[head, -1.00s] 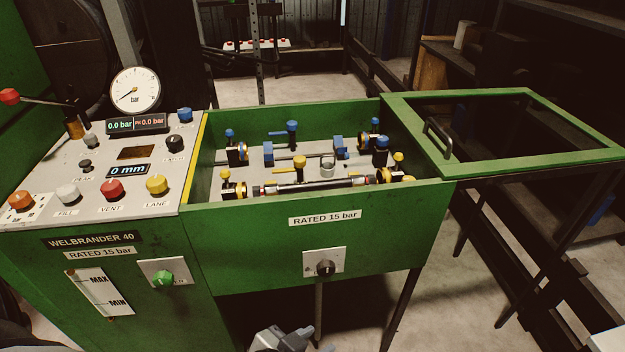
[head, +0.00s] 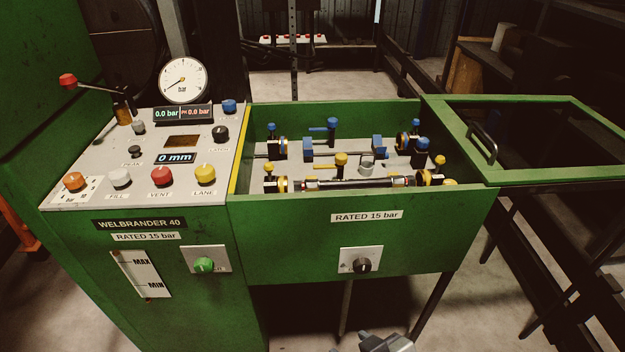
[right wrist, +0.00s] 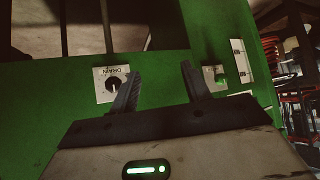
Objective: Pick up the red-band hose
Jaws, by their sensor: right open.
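A dark hose with shiny metal ends and red marking near its right end (head: 350,183) lies across the green open-topped tub (head: 300,225), close behind its front wall. It lies between yellow-marked fittings, which partly hide its ends. My right gripper shows at the bottom edge of the head view (head: 385,343), in front of and below the tub, apart from the hose. In the right wrist view my right gripper (right wrist: 160,70) is open and empty, facing the green front panel. The hose is not seen in that view. My left gripper is out of view.
The control panel (head: 100,165) with knobs, gauge (head: 183,80) and lever stands left of the tub. A drain knob (head: 362,264) sits on the tub front. Blue-handled valves and a small metal cup (head: 366,167) sit behind the hose. An open framed lid (head: 535,178) extends right.

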